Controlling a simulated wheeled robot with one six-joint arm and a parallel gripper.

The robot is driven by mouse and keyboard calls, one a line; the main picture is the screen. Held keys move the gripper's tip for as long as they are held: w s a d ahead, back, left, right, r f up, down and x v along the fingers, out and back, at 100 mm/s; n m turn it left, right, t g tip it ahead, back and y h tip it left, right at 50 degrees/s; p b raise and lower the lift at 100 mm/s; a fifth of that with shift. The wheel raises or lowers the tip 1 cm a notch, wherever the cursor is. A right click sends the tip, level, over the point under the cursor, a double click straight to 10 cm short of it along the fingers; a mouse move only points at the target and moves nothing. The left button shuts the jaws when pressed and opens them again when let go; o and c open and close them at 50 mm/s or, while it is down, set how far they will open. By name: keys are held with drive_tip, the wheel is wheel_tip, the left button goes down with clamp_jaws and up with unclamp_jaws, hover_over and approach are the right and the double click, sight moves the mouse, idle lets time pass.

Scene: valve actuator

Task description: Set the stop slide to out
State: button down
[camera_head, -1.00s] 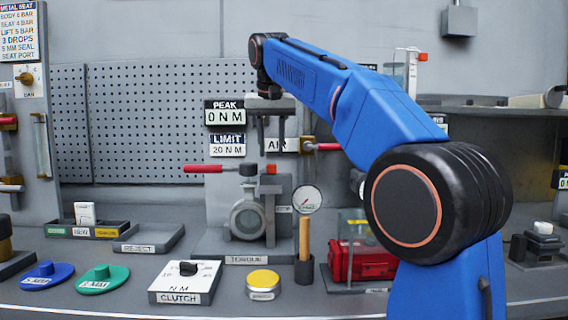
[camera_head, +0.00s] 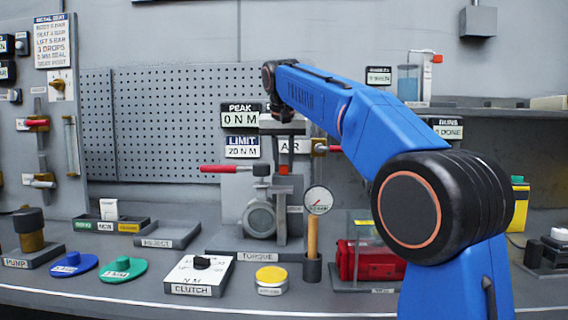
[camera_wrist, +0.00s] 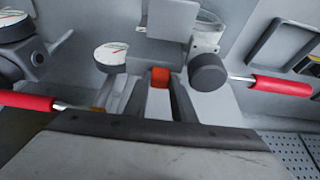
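The torque rig (camera_head: 255,254) stands mid-bench, with a round grey valve body and an upright block behind it. A small orange-red piece (camera_head: 284,169) sits at the top of that block; it also shows in the wrist view (camera_wrist: 159,77). No label marks the stop slide, so I cannot tell whether this piece belongs to it. My gripper (camera_head: 285,150) points down just above the orange piece. In the wrist view my gripper (camera_wrist: 160,98) has its two dark fingers apart, with the orange piece showing between their tips. Contact cannot be made out.
A red-handled lever (camera_head: 225,169) reaches left of the rig; another red handle (camera_wrist: 25,101) shows in the wrist view. A dial gauge (camera_head: 318,200) stands close on the right, above a wooden-handled tool (camera_head: 313,236). The clutch box (camera_head: 198,275) and yellow tin (camera_head: 271,279) lie in front.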

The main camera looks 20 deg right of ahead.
drive_tip(key=shift+s+d, duration=0.25)
drive_tip(key=shift+d, duration=0.45)
drive_tip(key=shift+s+d, duration=0.2)
drive_tip(key=shift+d, duration=0.45)
drive_tip(key=c, duration=1.8)
unclamp_jaws()
drive_tip(key=shift+o, duration=0.2)
